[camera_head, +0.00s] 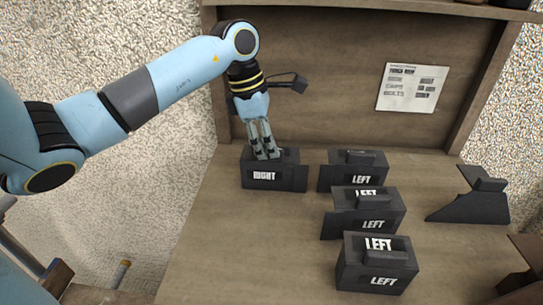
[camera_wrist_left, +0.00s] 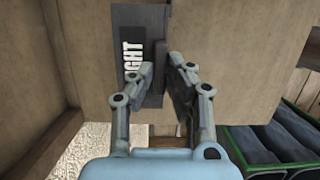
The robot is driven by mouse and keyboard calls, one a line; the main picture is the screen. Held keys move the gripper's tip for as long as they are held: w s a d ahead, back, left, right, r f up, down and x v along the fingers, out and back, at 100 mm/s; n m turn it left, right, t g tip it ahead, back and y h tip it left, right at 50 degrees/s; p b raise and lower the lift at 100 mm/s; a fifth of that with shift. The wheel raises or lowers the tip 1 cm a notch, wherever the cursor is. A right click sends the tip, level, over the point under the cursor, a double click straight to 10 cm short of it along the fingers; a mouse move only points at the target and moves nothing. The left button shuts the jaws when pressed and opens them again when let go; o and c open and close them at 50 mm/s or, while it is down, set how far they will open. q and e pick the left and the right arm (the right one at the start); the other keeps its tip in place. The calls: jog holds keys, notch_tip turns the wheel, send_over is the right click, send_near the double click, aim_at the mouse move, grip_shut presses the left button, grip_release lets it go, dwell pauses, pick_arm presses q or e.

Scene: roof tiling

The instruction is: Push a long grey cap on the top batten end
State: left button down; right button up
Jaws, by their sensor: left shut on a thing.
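A dark grey cap marked RIGHT (camera_head: 290,178) sits on the wooden shelf top at the back left. My left gripper (camera_head: 268,156) reaches down onto it, its fingers shut on the raised ridge. In the left wrist view, the two fingers (camera_wrist_left: 162,68) stand on either side of the ridge of the cap (camera_wrist_left: 131,20). Several similar dark caps marked LEFT stand to the right: one at the back (camera_head: 339,178), one in the middle (camera_head: 372,224) and one in front (camera_head: 376,281). I cannot make out a batten end. My right gripper is out of view.
A dark wedge-shaped piece (camera_head: 470,209) stands at the right. A paper list (camera_head: 411,87) hangs on the wooden back panel (camera_head: 320,85). The bench top (camera_head: 240,240) is bare at front left. In the left wrist view, green-rimmed crates (camera_wrist_left: 240,145) hold dark pieces.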

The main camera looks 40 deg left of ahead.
pick_arm(q)
jog(key=shift+r, duration=0.1)
jog(key=shift+r+p, duration=0.95)
jog(key=shift+r, duration=0.65)
jog(key=shift+r+p, duration=0.4)
jog(key=shift+r, duration=0.45)
jog(key=shift+f, duration=0.1)
